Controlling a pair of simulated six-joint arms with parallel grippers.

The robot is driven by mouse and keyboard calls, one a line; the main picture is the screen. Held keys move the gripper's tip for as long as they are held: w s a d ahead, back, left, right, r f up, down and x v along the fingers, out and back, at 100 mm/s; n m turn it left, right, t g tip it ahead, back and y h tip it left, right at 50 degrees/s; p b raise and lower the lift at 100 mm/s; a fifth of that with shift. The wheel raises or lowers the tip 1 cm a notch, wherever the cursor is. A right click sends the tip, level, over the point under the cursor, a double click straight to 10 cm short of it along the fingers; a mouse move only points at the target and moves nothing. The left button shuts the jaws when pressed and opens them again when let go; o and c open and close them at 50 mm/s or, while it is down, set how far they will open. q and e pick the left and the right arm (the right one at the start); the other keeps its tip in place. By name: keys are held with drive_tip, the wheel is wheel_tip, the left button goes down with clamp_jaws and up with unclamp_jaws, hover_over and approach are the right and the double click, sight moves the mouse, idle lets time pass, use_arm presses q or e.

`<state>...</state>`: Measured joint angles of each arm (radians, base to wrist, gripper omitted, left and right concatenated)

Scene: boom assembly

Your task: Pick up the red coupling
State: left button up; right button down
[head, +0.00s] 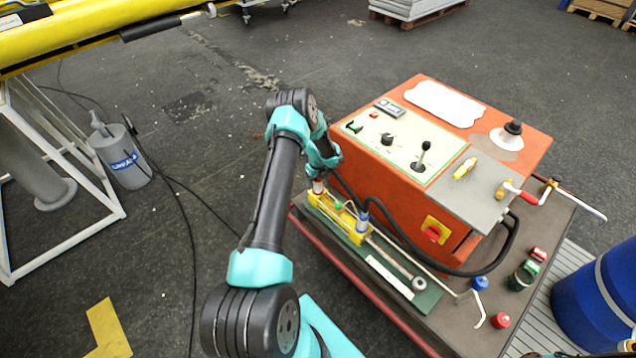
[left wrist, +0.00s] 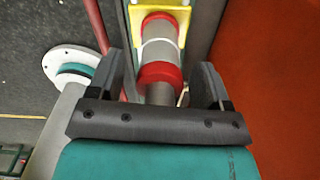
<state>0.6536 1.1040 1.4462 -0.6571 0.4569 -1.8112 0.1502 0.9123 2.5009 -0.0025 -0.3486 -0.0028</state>
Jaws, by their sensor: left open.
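My left gripper (head: 320,176) is at the far left end of the cart, over the end of a yellow holder (head: 335,211). In the left wrist view its two fingers (left wrist: 163,88) are open, one on each side of a cylinder with red bands and a pale middle, which looks like the red coupling (left wrist: 160,75). A grey metal rod runs on from it under the gripper. In the head view a small red and white part of it (head: 318,187) shows just below my gripper. I cannot tell whether the fingers touch it. My right gripper is not in view.
An orange control box (head: 461,248) with a joystick stands close beside the holder. A black hose runs along its front. Red (head: 501,320), blue (head: 480,284) and green fittings stand at the cart's right end. A blue barrel (head: 600,300) is at the right.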

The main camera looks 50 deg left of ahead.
use_arm(q)
drive_tip(key=shift+c, duration=0.5)
drive_tip(key=shift+r, duration=0.1)
drive_tip(key=c, duration=1.1)
drive_tip(key=shift+r, duration=0.65)
wheel_tip(320, 180, up, 2)
drive_tip(key=shift+a+r, duration=0.1)
drive_tip(key=shift+r, duration=0.05)
drive_tip(key=s+d, duration=0.3)
drive_tip(key=d, duration=0.1)
drive_tip(key=s+d+r, duration=0.1)
drive_tip(key=s+d, duration=0.6)
drive_tip(key=d, duration=0.1)
drive_tip(key=shift+s+r, duration=0.2)
drive_tip(key=shift+s, duration=0.05)
drive_tip(key=shift+d, duration=0.15)
